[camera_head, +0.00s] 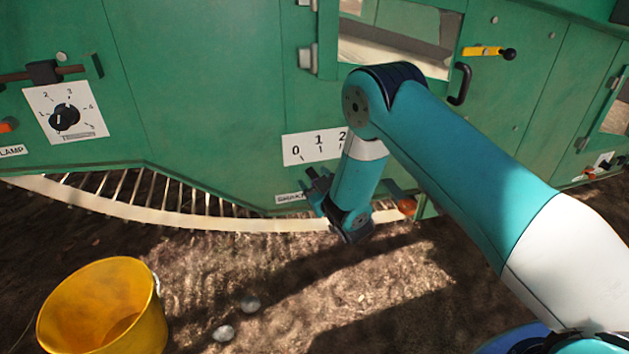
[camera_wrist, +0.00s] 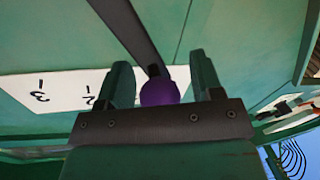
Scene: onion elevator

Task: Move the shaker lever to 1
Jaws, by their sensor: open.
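The shaker lever shows in the wrist view as a dark bar (camera_wrist: 128,25) ending in a purple knob (camera_wrist: 158,92). The knob sits between the two fingers of my gripper (camera_wrist: 161,72), with a gap visible on each side. My gripper is open. In the head view my gripper (camera_head: 317,180) is at the green panel, just below the white scale plate (camera_head: 308,158). The marks 0, 1 and 2 show there; my arm covers the right part of the plate. I cannot make out the lever in the head view, so its setting is unclear.
A partly hidden shaker label (camera_head: 290,198) is left of my gripper. A white dial plate (camera_head: 85,125) with a black knob is at the left. A yellow bucket (camera_head: 105,310) stands on the soil at lower left. A black handle (camera_head: 461,84) sticks out above my arm.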

